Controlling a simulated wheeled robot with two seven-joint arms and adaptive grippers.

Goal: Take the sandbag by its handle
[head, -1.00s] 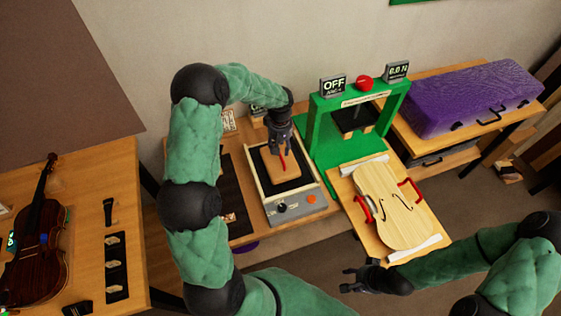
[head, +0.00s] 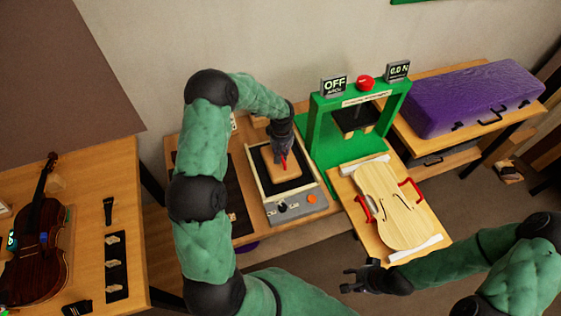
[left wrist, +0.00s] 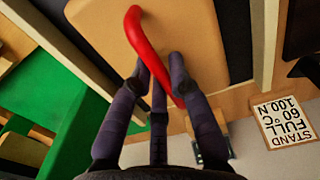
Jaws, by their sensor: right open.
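The sandbag (head: 283,173) is a tan block with a red handle (head: 284,163) on top. It lies on the dark plate of a grey device (head: 259,189) on the middle bench. My left gripper (head: 282,148) is right above it. In the left wrist view the red handle (left wrist: 142,35) runs between and against the dark fingers of my left gripper (left wrist: 160,63), over the tan sandbag top (left wrist: 205,45). Whether the fingers are closed tight on the handle cannot be told. My right gripper (head: 359,281) is open and empty near the violin plate's board, at lower right.
A green press (head: 318,122) with a red button stands right of the device. A pale violin plate (head: 392,205) with red clamps lies on a board in front of it. A purple case (head: 475,98) is on the right bench. A violin (head: 38,240) lies at left.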

